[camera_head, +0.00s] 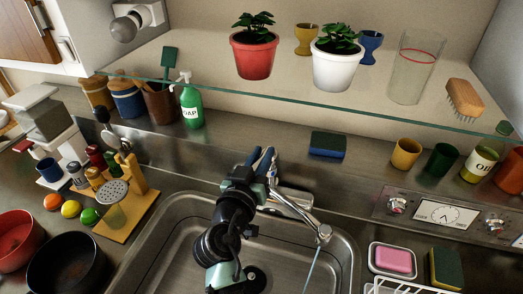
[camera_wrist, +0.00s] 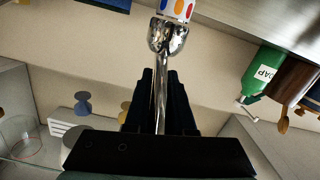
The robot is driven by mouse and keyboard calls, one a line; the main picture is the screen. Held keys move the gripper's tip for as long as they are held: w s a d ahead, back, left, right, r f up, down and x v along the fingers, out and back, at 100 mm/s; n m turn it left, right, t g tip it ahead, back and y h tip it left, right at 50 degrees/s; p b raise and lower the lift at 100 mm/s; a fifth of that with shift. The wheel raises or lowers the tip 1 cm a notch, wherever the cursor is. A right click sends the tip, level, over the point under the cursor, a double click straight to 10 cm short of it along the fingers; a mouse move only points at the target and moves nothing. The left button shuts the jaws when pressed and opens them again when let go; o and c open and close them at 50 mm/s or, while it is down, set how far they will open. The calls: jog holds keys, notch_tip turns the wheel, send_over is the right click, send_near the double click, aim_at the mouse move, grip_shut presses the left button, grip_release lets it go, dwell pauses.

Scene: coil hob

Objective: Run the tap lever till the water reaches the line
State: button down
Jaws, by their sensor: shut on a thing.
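The chrome tap (camera_head: 292,199) stands at the back edge of the steel sink (camera_head: 176,236), its spout reaching toward the front right. A thin pale stream of water (camera_head: 312,265) falls from the spout end. My gripper (camera_head: 262,160) is at the tap's lever; in the wrist view its dark fingers (camera_wrist: 160,98) are shut on the chrome lever (camera_wrist: 161,88). A tall clear glass with a red line (camera_head: 412,68) stands on the glass shelf, and it also shows in the wrist view (camera_wrist: 20,138). Where the stream lands is out of the head view.
The glass shelf (camera_head: 300,92) above the sink holds two potted plants (camera_head: 255,52), egg cups and a brush (camera_head: 464,98). A green soap bottle (camera_head: 191,104), a blue sponge (camera_head: 327,145) and cups line the back. Pink soap (camera_head: 393,258) lies right of the sink.

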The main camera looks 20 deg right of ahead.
jog(key=p, duration=0.1)
jog(key=r+g+y+p, duration=0.1)
jog(key=p, duration=0.1)
jog(key=shift+w+d+r, duration=0.1)
jog(key=shift+w+r, duration=0.1)
jog(key=shift+r, duration=0.05)
jog(key=shift+w+f+g+p, duration=0.15)
jog(key=shift+g+p, duration=0.15)
jog(key=shift+p, duration=0.55)
jog(key=shift+d+f+y, duration=0.1)
jog(key=shift+y, duration=0.2)
jog(key=c, duration=0.8)
grip_release()
jog(key=shift+o, duration=0.2)
jog(key=b+v, duration=0.3)
jog(key=v, duration=1)
